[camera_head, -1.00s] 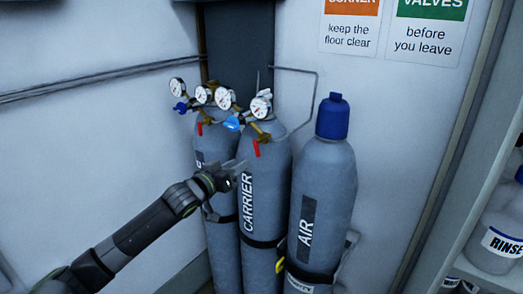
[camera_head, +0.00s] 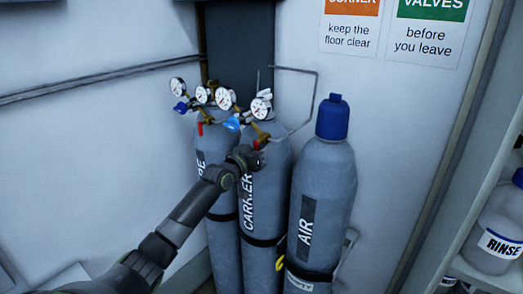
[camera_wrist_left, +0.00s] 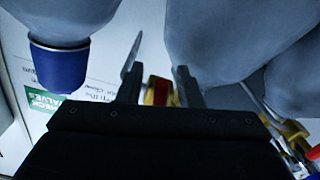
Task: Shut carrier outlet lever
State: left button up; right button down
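The grey CARRIER cylinder (camera_head: 262,215) stands strapped between two other cylinders, with a brass outlet and gauges (camera_head: 261,106) on top. My left gripper (camera_head: 259,152) is at its upper front, just below the outlet, and hides most of the red lever there. In the left wrist view, which is turned over, my left gripper (camera_wrist_left: 158,80) is open. The red lever (camera_wrist_left: 158,90) with yellow brass beside it shows between the two fingers, with small gaps; I cannot tell whether either finger touches it. My right gripper is out of view.
The AIR cylinder (camera_head: 323,200) with a blue cap (camera_head: 332,117) stands to the right. Another cylinder (camera_head: 212,150) with its own red lever (camera_head: 200,128) stands to the left. A shelf with a RINSE bottle (camera_head: 495,240) is at the far right.

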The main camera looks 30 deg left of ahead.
pick_arm(q)
grip_shut()
jog(key=m+b, duration=0.1)
jog(key=b, duration=0.1)
jog(key=m+b, duration=0.2)
jog(key=b, duration=0.1)
jog(key=shift+a, duration=0.4)
grip_release()
jog(key=shift+w, duration=0.1)
jog(key=shift+f, duration=0.1)
